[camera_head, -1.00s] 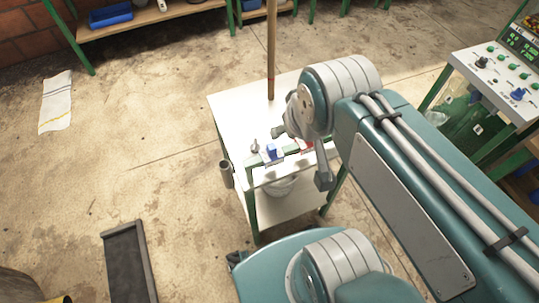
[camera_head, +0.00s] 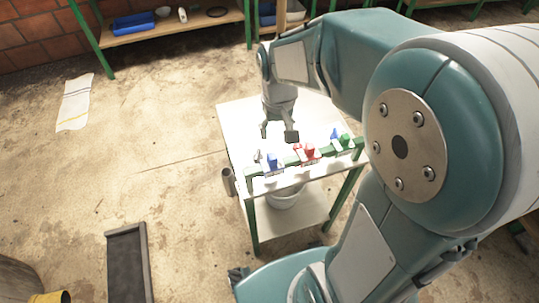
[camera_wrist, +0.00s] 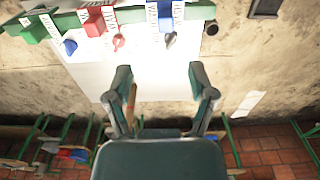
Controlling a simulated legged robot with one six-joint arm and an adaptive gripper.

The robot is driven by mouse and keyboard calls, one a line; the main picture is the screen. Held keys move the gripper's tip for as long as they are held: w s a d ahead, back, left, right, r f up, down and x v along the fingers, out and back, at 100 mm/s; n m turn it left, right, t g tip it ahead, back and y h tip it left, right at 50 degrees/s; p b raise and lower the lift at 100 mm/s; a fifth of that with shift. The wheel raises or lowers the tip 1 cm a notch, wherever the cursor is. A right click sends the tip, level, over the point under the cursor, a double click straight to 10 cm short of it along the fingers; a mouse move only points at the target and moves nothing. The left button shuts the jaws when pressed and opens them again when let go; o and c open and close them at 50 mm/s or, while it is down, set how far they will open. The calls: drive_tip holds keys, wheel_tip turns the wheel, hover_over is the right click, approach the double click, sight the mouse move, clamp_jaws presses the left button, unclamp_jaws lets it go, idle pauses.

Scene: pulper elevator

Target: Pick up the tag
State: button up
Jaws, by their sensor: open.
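My gripper (camera_head: 278,133) is open and empty, pointing down over the white table top (camera_head: 235,125). In the wrist view its fingers (camera_wrist: 160,76) are spread apart above the white surface. White printed tags lie along the green rail at the table's front edge: one by a blue block (camera_wrist: 165,12), one by a red block (camera_wrist: 94,22), one by a green block (camera_wrist: 33,30). The blue block (camera_head: 272,163), red block (camera_head: 309,151) and green block (camera_head: 346,140) also show in the head view. The fingers are apart from all tags. I cannot tell which tag is meant.
Small blue (camera_wrist: 70,46), red (camera_wrist: 118,42) and grey (camera_wrist: 171,39) pieces lie near the blocks. A white bucket (camera_head: 285,198) stands on the lower shelf.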

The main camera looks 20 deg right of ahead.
sight(271, 155)
drive_tip(key=shift+w+f, duration=0.35)
drive_tip(key=shift+f, duration=0.45)
wheel_tip(271, 155, down, 5)
drive_tip(key=shift+a+f, duration=0.1)
drive_tip(key=shift+f, duration=0.05)
drive_tip(key=f, duration=0.5)
drive_tip(key=shift+w+a+f, duration=0.15)
drive_tip(key=shift+w+a, duration=0.05)
drive_tip(key=shift+a, duration=0.15)
clamp_jaws()
